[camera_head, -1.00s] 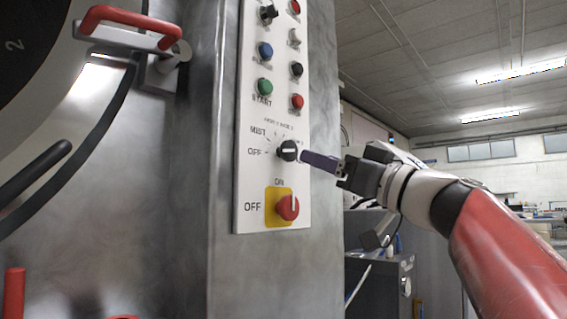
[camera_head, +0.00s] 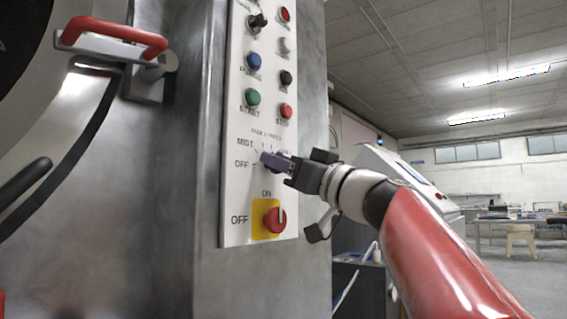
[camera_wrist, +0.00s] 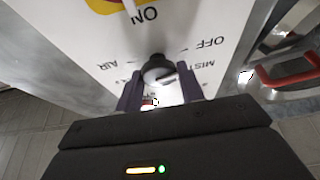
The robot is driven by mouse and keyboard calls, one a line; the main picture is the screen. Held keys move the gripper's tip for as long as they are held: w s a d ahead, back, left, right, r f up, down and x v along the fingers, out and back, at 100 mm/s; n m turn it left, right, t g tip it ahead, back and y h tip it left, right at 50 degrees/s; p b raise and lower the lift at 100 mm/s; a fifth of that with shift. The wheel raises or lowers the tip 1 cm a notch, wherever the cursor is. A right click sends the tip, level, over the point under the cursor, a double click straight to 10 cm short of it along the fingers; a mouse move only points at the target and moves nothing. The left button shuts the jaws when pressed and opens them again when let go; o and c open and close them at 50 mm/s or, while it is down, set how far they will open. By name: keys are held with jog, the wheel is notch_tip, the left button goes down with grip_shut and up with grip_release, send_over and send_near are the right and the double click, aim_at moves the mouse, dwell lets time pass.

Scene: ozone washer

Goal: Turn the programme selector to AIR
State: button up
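The programme selector is a small round black knob (camera_wrist: 157,70) with a white mark, on the white control panel (camera_head: 236,200). In the wrist view it sits between the two purple fingers of my gripper (camera_wrist: 160,82). The fingers are apart, one on each side of it, and they look clear of it. In the head view my gripper (camera_head: 277,162) is at the selector and hides most of it. The AIR label (camera_wrist: 107,65) and the OFF label (camera_wrist: 207,44) show upside down in the wrist view. I cannot tell exactly which label the mark points to.
A red rotary switch (camera_head: 273,216) on a yellow plate (camera_head: 257,229) is just below the selector. A green button (camera_head: 252,97), a red button (camera_head: 286,111) and several others are above. A red door handle (camera_head: 115,36) sticks out at the left. Open room lies right of the machine.

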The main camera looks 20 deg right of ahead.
jog(key=c, duration=0.4)
jog(key=shift+c, duration=0.2)
